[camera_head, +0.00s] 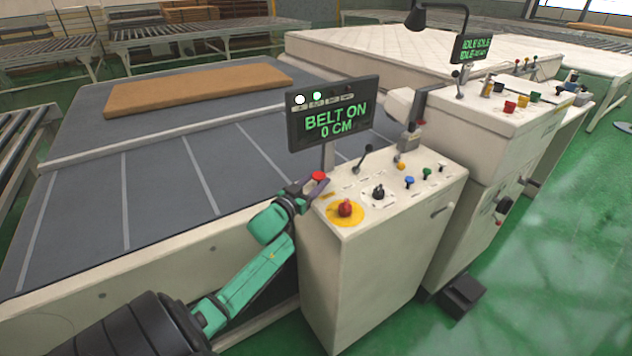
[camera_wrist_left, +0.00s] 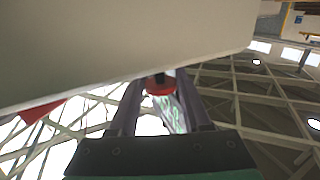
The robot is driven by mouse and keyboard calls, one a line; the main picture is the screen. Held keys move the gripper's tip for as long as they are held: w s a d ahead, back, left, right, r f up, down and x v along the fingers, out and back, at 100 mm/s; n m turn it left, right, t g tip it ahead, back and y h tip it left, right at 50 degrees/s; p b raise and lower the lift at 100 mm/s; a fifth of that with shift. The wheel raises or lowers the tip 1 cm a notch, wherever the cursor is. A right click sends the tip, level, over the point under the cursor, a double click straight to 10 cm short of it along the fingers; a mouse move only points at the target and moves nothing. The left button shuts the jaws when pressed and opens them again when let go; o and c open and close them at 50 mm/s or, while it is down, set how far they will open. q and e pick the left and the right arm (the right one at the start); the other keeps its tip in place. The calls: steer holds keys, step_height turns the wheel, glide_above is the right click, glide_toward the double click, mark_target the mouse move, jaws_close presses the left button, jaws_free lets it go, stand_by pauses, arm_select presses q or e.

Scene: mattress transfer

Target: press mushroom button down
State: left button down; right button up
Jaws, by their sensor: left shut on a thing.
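A red mushroom button (camera_head: 318,176) sits at the back left corner of the near control cabinet's top. My left gripper (camera_head: 316,187) is at that corner, with its fingers at the red button. In the left wrist view the red button (camera_wrist_left: 160,85) shows between the two dark fingers (camera_wrist_left: 160,100), which are shut on it. A larger red mushroom button (camera_head: 345,208) on a yellow ring stands nearer the front of the same panel, apart from the gripper. My right gripper is in neither view.
The near cabinet (camera_head: 380,260) also carries a lever, a black knob and small coloured buttons. A display (camera_head: 333,114) above it reads "BELT ON 0 CM". A brown slab (camera_head: 185,92) lies on the grey belt (camera_head: 190,160). A second console (camera_head: 500,110) stands behind right.

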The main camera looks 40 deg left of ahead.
arm_select(q)
steer(key=shift+f, duration=0.1)
stand_by(0.7)
steer(key=shift+f, duration=0.75)
steer(key=shift+c, duration=1.7)
jaws_free()
steer(key=shift+r, duration=0.1)
steer(key=shift+s, duration=0.1)
steer(key=s+d+b, duration=0.1)
steer(key=s, duration=1.3)
steer(key=shift+s+d, duration=0.2)
steer(key=shift+d, duration=0.05)
